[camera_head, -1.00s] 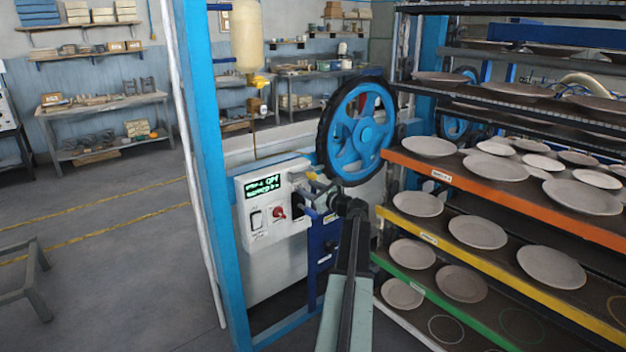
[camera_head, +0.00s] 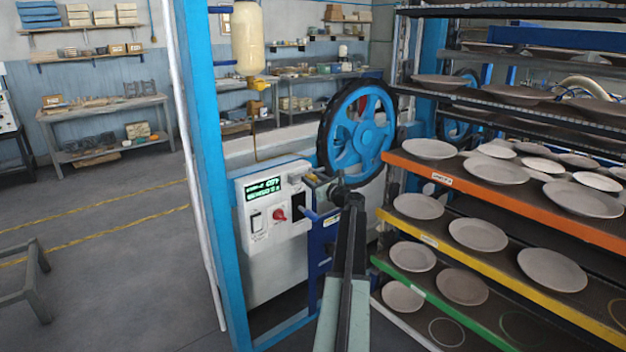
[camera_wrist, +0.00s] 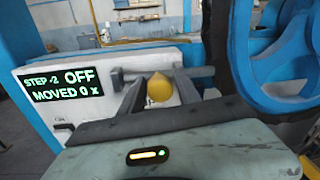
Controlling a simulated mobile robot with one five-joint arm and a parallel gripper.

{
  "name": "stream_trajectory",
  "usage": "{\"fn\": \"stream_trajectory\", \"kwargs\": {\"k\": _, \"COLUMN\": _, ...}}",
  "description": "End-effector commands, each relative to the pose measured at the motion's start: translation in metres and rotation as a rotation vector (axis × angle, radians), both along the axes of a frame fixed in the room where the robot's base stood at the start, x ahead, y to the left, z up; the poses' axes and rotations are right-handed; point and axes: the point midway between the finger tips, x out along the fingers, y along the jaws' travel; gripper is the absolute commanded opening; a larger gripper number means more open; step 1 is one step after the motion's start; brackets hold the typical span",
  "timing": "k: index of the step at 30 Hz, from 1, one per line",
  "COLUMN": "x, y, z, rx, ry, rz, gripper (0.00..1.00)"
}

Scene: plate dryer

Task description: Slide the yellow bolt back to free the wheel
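The yellow bolt knob (camera_wrist: 159,88) shows in the wrist view, on a grey horizontal bar (camera_wrist: 203,73) beside the wheel. My gripper (camera_wrist: 160,80) is around the knob, one finger on each side. The fingers look open, with small gaps at the knob; contact is hard to tell. In the head view my gripper (camera_head: 314,181) is at the upper right of the control box, and the knob is hidden there. The blue wheel (camera_head: 357,137) with a dark rim stands just right of the bolt; it also shows in the wrist view (camera_wrist: 279,65).
The white control box (camera_head: 279,240) has a red knob and a display (camera_wrist: 62,84) reading OFF and MOVED 0. A blue post (camera_head: 208,180) stands to its left. Racks of plates (camera_head: 480,235) fill the right side, close to my arm.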

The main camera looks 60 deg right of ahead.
Motion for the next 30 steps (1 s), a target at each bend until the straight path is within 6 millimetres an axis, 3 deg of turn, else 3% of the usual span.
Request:
{"fn": "stream_trajectory", "kwargs": {"k": 2, "x": -0.0004, "y": 0.0004, "z": 0.0, "rx": 0.0, "ry": 0.0, "rz": 0.0, "gripper": 0.39}}
{"fn": "stream_trajectory", "kwargs": {"k": 3, "x": -0.0004, "y": 0.0004, "z": 0.0, "rx": 0.0, "ry": 0.0, "rz": 0.0, "gripper": 0.34}}
{"fn": "stream_trajectory", "kwargs": {"k": 7, "x": -0.0006, "y": 0.0002, "z": 0.0, "rx": 0.0, "ry": 0.0, "rz": 0.0, "gripper": 0.0}}
{"fn": "stream_trajectory", "kwargs": {"k": 30, "x": -0.0013, "y": -0.0005, "z": 0.0002, "rx": 0.0, "ry": 0.0, "rz": -0.002, "gripper": 0.0}}
